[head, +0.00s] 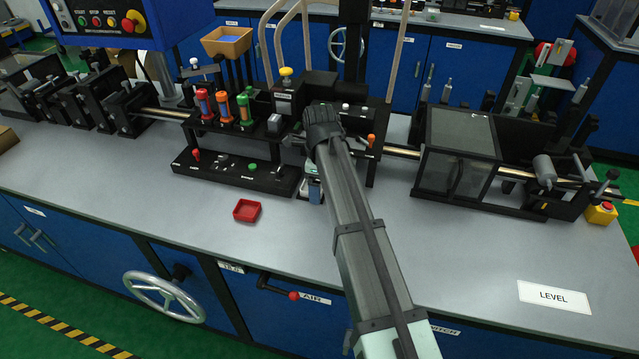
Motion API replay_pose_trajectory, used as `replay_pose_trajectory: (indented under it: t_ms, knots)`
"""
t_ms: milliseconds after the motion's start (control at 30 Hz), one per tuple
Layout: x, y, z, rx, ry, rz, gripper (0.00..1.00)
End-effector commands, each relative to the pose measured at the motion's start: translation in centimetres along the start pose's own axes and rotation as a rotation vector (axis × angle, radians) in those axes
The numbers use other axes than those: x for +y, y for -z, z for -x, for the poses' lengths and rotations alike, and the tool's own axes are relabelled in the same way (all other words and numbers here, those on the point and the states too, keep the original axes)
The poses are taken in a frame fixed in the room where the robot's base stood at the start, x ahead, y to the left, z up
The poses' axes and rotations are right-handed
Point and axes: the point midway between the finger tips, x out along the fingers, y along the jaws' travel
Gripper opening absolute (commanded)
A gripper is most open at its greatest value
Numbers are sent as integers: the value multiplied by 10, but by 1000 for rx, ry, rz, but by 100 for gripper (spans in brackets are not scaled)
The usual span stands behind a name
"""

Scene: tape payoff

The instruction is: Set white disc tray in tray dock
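I cannot make out a white disc tray or a tray dock with certainty. My gripper (304,143) is over the middle of the black bench fixture (235,175), at its right part. My own wrist and forearm hide most of it, and the fingers cannot be told apart. A small pale and blue piece (314,188) shows just below my gripper, partly hidden; whether it is held or touched cannot be told.
Red, orange and green cylinders (224,105) stand upright in the fixture left of my gripper. A clear-sided black box (458,155) sits on the rail to the right. A red-knobbed lever (293,296) juts from the bench front.

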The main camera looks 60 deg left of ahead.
Motion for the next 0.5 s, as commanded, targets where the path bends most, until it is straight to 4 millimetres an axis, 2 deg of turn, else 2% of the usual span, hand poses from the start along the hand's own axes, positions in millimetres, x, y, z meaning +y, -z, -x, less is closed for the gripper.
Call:
replay_pose_trajectory:
  t_ms: [267, 500]
  knots:
    - [0, 0, 5, 0, 1, 0, 84]
    - [-1, -1, 37, -1, 2, 0, 84]
